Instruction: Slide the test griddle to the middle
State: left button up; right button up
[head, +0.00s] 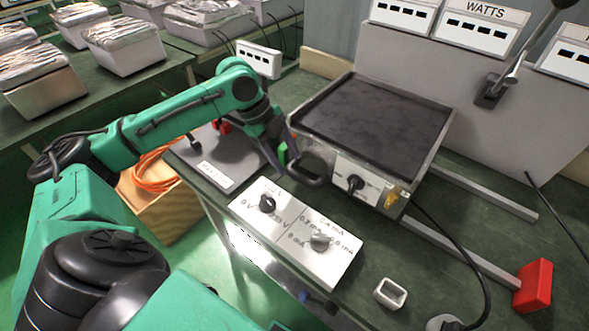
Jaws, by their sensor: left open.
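The test griddle (375,125) is a metal box with a dark flat cooking plate. It sits on the green bench at the centre right of the head view. Its front panel (366,180) has a black knob, and a dark loop handle (308,174) sticks out at its near left corner. My left gripper (287,153) reaches in from the left and is open. Its fingers are at the griddle's left end, close beside the handle; I cannot tell whether they touch it. My right gripper is not in view.
Two metal rails (485,192) run right from the griddle, with a red block (533,286) at the near rail's end. A white control panel (295,232) with two knobs lies in front. A black cable (455,240) and a small white frame (390,293) lie to the right.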

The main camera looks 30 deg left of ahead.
aim_at(297, 174)
pick_arm(q)
jog(key=x, duration=0.5)
jog(key=shift+w, duration=0.1)
grip_shut()
dwell(1.2)
